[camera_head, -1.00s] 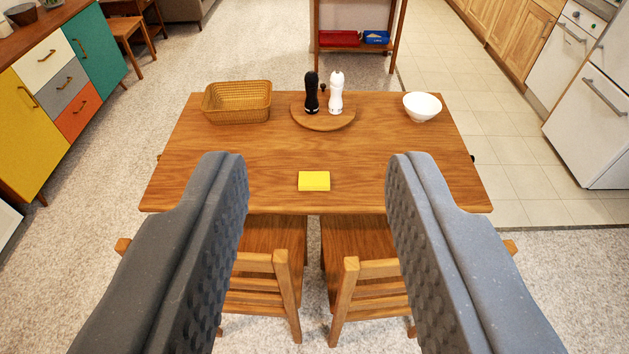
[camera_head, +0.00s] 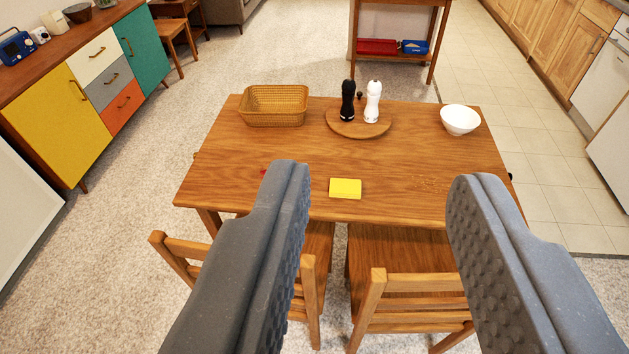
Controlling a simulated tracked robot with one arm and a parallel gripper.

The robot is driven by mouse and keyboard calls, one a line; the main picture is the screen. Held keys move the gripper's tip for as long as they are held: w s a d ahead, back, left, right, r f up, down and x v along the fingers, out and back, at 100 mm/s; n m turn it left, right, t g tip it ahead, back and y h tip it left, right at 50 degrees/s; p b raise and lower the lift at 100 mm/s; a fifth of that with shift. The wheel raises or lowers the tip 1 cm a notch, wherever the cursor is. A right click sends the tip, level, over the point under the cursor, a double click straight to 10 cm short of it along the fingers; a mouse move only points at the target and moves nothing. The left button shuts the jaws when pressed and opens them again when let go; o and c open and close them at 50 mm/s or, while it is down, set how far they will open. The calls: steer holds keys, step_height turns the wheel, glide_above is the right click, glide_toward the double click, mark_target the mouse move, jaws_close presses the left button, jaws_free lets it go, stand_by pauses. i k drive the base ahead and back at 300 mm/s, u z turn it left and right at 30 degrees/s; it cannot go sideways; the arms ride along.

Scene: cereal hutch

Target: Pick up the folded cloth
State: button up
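A small yellow folded cloth (camera_head: 345,188) lies flat near the front edge of the wooden table (camera_head: 300,165). My gripper (camera_head: 380,180) is open and empty, with its two grey padded fingers wide apart in the foreground. In the picture the cloth shows between the fingertips, closer to the left one. The cloth is well beyond the fingers and apart from them. A small red thing (camera_head: 264,171) shows just beside the left fingertip and is mostly hidden by it.
A wicker basket (camera_head: 273,106), a round board (camera_head: 345,129) with a black mill (camera_head: 347,101) and a white mill (camera_head: 372,102), and a white bowl (camera_head: 460,120) stand along the table's back. Crumb-like specks (camera_head: 430,184) lie at right. Two chairs (camera_head: 415,283) stand at the front.

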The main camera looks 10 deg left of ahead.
mark_target(339, 187)
steer(key=k, duration=0.65)
steer(key=u, duration=0.45)
steer(key=i, duration=2.15)
steer(key=z, duration=0.8)
